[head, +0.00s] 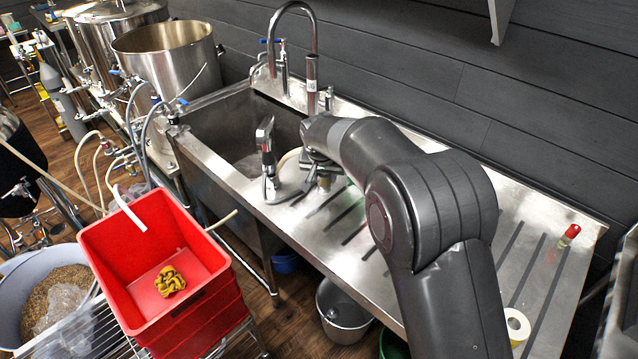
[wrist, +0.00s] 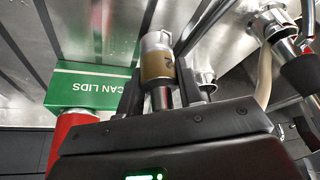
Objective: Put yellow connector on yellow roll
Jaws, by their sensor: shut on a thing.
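The connector (wrist: 158,65), a metal cylinder with a tan-yellow band, stands between the fingers of my gripper (wrist: 160,92) in the wrist view. My gripper is shut on it. In the head view my gripper (head: 318,162) is over the steel counter beside the sink basin, and my arm partly hides it. A pale yellow-white roll (head: 521,332) sits at the front right of the counter, just right of my arm and well apart from my gripper. It is the only roll I can make out; my arm may hide more of the counter.
A green box marked CAN LIDS (wrist: 90,92) and a red object (wrist: 68,130) are close to my gripper. A red-capped item (head: 570,234) is at the far right. A red crate (head: 110,250) holds yellow gloves. The right counter looks mostly clear.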

